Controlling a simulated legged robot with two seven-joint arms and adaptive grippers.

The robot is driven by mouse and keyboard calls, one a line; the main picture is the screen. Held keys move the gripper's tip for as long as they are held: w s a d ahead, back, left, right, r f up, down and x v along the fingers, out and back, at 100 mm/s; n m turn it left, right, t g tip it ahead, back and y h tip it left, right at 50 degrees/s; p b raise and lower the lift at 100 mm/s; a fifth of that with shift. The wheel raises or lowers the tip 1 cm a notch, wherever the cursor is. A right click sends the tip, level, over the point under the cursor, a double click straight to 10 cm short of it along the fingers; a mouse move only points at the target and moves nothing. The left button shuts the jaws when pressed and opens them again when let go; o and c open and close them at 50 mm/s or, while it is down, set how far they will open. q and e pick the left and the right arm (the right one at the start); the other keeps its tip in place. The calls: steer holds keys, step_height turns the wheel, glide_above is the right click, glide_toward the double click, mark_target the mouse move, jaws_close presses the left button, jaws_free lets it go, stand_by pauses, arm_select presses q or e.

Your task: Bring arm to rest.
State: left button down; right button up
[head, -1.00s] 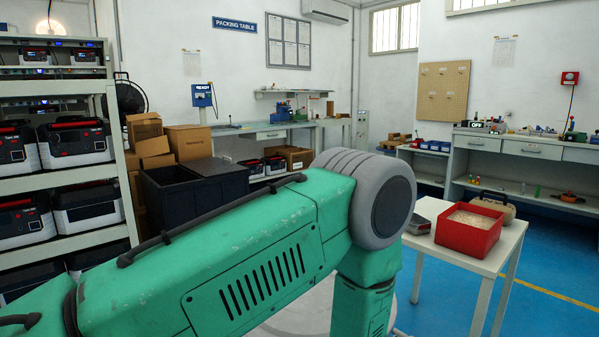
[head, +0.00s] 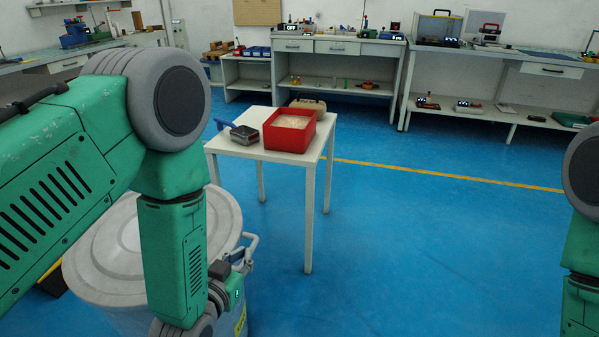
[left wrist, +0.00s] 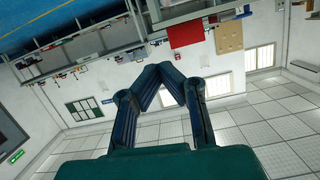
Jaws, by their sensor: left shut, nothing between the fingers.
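My left arm comes in from the left in the head view, with its forearm hanging down in front of a grey drum. My left gripper (head: 248,240) is small there, low beside the drum's right rim, partly hidden by my wrist. In the left wrist view its two dark blue fingers (left wrist: 165,68) bend inward and meet at the tips, with nothing between them. That view is upside down, with the ceiling at the bottom. Part of my right arm shows at the right edge of the head view; its gripper is out of the picture.
The lidded drum (head: 110,245) stands close to my left forearm. A white table (head: 265,155) beyond it holds a red bin (head: 290,132) and a small grey device (head: 245,135). Workbenches (head: 340,48) line the back wall. The blue floor (head: 430,230) at middle right is clear.

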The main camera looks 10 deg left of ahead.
arm_select(q)
steer(key=s+a+f+g+p, duration=0.2)
steer(key=s+g, duration=0.3)
steer(key=s, duration=0.4)
steer(key=s+a+f+g+p, duration=0.2)
steer(key=s+g+p, duration=0.1)
steer(key=s, duration=0.7)
steer(key=s+a+f+n+g+y+p, duration=0.1)
steer(key=s+a+f+g+p, duration=0.1)
steer(key=s+g, duration=0.4)
steer(key=s+f+p, duration=0.1)
steer(key=s, duration=0.2)
steer(key=shift+s+a+g, duration=0.3)
steer(key=shift+s+a, duration=0.05)
steer(key=shift+a, duration=0.05)
